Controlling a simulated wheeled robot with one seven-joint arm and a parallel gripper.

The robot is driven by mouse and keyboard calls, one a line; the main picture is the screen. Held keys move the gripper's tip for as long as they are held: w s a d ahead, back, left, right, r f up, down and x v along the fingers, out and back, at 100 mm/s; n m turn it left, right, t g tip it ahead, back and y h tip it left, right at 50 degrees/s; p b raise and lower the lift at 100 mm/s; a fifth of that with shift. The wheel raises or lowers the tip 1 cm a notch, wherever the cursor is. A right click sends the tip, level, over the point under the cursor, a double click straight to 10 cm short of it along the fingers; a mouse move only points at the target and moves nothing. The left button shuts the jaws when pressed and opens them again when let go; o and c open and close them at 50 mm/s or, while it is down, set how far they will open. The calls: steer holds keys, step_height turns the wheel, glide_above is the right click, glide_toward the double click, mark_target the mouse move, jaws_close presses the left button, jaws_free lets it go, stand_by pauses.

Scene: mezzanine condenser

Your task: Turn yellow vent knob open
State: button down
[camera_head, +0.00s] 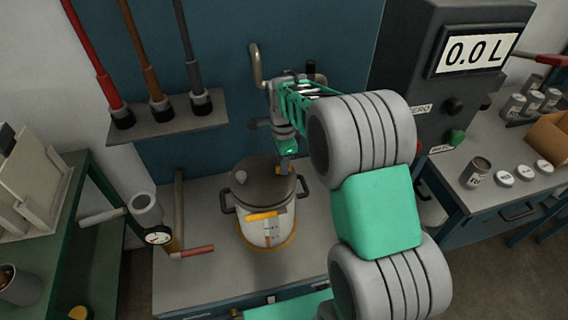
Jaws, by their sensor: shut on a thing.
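A pale pot (250,230) with a grey lid (255,186) and dark side handles stands on the grey bench. A yellow-orange strip (262,216) crosses its front, above a level scale. My gripper (285,168) points down at the back right of the lid. It is shut on a small part there, which I take to be the yellow vent knob. The fingers and wrist hide that part, so its turn angle cannot be seen.
Red, brown and grey pipes (140,45) rise from a shelf at the back left. A pressure gauge (158,235) with a red-handled valve stands left of the pot. A display box (472,50) reads 0.0 L. Cans (475,172) stand on the right bench.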

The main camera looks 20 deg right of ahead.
steer(key=shift+n, duration=0.3)
steer(key=n, duration=0.9)
steer(key=shift+b, duration=0.4)
steer(key=n, duration=0.4)
steer(key=shift+n, duration=2.1)
steer(key=c, duration=1.4)
jaws_free()
steer(key=shift+c, duration=0.2)
steer(key=shift+r, duration=0.1)
